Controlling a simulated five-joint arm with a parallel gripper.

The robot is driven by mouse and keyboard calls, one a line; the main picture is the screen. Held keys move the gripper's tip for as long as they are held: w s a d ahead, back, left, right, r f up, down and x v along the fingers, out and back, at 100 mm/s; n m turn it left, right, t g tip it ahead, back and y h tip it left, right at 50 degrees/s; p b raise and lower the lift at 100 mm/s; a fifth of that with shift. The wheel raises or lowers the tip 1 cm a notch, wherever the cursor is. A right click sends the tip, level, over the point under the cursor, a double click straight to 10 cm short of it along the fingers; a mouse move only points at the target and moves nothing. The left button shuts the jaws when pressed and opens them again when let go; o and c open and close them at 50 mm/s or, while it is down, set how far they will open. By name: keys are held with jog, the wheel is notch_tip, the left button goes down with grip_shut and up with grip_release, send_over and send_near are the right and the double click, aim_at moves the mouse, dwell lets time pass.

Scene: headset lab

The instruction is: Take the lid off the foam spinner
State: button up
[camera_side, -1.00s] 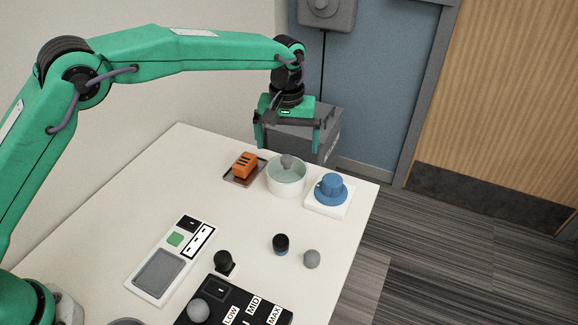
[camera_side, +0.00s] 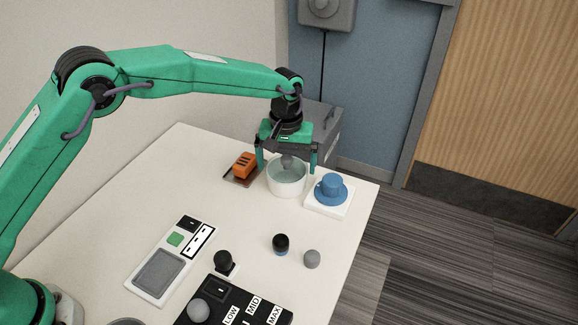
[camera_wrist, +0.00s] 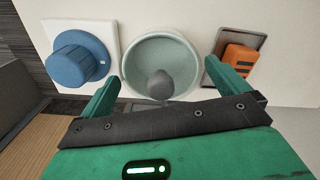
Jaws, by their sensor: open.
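The foam spinner (camera_side: 287,188) is a round white bowl near the far edge of the table. Its pale translucent lid (camera_side: 277,172) sits on it, with a grey round knob (camera_side: 288,161) in the middle. In the wrist view the lid (camera_wrist: 150,53) and the knob (camera_wrist: 160,84) show from above. My gripper (camera_side: 287,168) is open and empty, pointing down over the spinner. Its two green fingers stand on either side of the knob, wide apart from it, with the tips near lid height. I cannot tell whether a fingertip touches the rim.
An orange block (camera_side: 245,165) on a dark tray (camera_side: 233,180) is close to the left finger. A blue knob (camera_side: 331,188) on a white base (camera_side: 326,209) is close on the right. A dark cylinder (camera_side: 281,244) and a grey ball (camera_side: 312,259) stand in front; table between is clear.

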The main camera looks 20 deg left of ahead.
aim_at(287, 158)
dwell(0.4)
jog(key=c, duration=0.7)
jog(key=shift+r, duration=0.15)
jog(key=shift+r, duration=0.45)
notch_tip(287, 158, up, 3)
jog(key=shift+r, duration=0.1)
jog(key=s+d+r, duration=0.2)
jog(key=s, duration=0.1)
jog(key=s+d+r, duration=0.2)
jog(key=s, duration=0.1)
jog(key=s+d+r, duration=0.2)
jog(key=s, duration=0.1)
jog(key=shift+s+d+r, duration=0.3)
jog(key=shift+d+r, duration=0.05)
